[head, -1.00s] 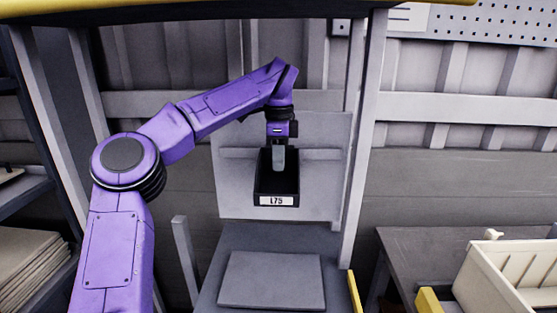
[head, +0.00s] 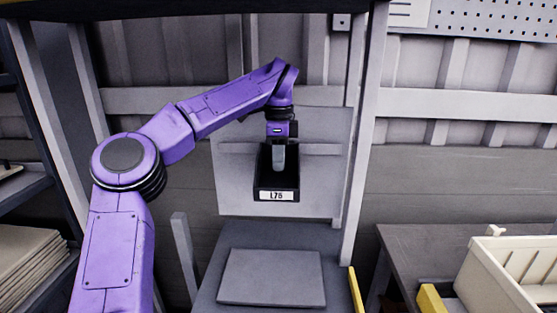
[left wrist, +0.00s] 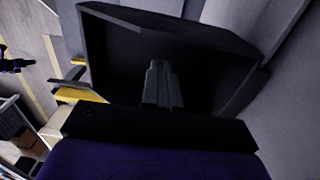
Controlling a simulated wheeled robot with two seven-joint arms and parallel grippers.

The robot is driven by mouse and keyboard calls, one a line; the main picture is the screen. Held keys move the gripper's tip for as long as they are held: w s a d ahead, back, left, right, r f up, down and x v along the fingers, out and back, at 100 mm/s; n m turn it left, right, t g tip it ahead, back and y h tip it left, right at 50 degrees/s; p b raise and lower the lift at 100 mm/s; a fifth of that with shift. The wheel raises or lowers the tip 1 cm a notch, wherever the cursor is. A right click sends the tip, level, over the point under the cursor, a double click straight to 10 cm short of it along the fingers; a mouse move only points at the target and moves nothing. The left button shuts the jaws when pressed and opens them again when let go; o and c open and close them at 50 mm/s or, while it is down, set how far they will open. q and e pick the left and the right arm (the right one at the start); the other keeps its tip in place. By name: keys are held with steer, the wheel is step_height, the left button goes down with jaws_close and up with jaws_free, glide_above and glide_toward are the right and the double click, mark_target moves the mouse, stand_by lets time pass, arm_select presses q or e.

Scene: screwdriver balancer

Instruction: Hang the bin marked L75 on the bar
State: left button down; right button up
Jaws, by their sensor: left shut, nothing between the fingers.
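The black bin marked L75 (head: 277,196) is at the pale back panel (head: 235,190), with its label facing me. A horizontal bar (head: 320,149) crosses the panel at about the height of the bin's top. I cannot tell whether the bin's back edge is hooked over it; the gripper hides that part. My left gripper (head: 279,160) points down into the bin's opening, shut with nothing between its fingers. The left wrist view shows the shut fingers (left wrist: 161,85) in front of the bin's dark inside (left wrist: 120,60).
A grey platform with a raised slab (head: 272,278) lies below the panel. Posts stand on both sides. At the right is a grey table (head: 430,250) with a cream bin (head: 500,275). Shelves with stacked boards (head: 30,262) stand at the left.

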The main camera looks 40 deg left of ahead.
stand_by(0.6)
arm_select(q)
step_height(320, 180, up, 5)
steer(key=p, duration=0.4)
stand_by(0.3)
